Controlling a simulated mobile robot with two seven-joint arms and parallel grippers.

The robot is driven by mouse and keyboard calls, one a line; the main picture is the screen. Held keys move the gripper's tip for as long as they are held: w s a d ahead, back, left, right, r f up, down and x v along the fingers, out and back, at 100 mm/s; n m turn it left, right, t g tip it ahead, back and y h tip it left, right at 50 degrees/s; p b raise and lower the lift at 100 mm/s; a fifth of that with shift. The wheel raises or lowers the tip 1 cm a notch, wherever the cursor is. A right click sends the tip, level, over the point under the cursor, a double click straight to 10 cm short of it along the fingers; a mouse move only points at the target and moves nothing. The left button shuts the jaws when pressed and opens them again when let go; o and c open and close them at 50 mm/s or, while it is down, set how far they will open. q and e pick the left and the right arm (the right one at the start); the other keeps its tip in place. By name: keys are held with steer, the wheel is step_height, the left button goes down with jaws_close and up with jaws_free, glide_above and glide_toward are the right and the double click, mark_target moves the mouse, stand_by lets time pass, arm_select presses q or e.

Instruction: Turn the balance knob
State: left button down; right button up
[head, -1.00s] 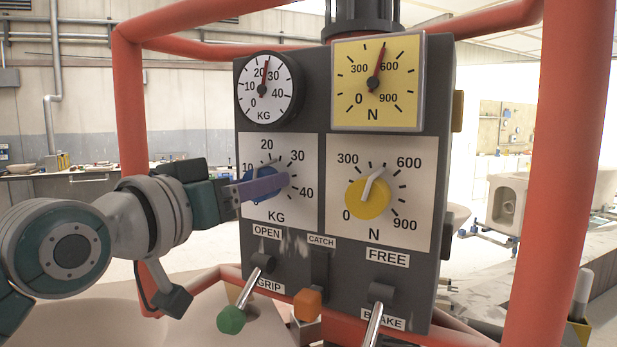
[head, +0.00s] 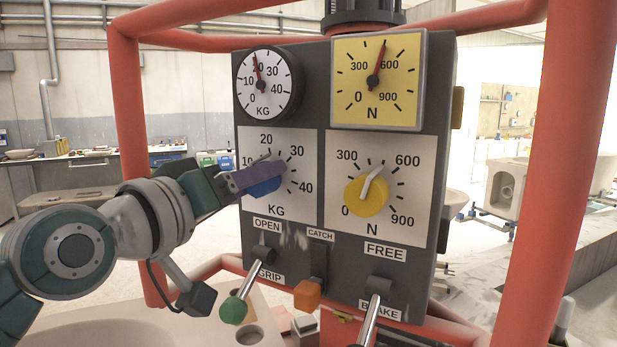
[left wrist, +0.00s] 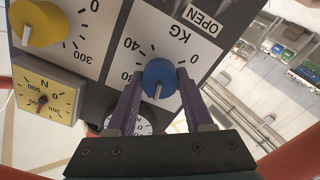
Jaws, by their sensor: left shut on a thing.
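The blue KG knob (head: 266,188) is on the white KG dial plate at the panel's left. My left gripper (head: 268,172) reaches in from the left, and its purple fingers are shut on the knob. In the left wrist view the fingers (left wrist: 158,76) sit on both sides of the blue knob (left wrist: 160,70), whose white pointer shows between them. In the head view the fingers hide most of the pointer. The round KG gauge (head: 281,87) above has its red needle near 20. My right gripper is not in view.
Right of the blue knob is a yellow N knob (head: 366,196), under a square yellow gauge (head: 400,105). Below are a green-tipped lever (head: 233,310), an orange catch (head: 307,295) and a brake lever (head: 371,320). Red frame posts (head: 560,170) stand around the panel.

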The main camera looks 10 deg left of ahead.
arm_select(q)
steer(key=shift+c, duration=1.4)
jaws_free()
steer(key=b+v, duration=0.1)
steer(key=v, duration=0.9)
steer(key=shift+b, duration=0.4)
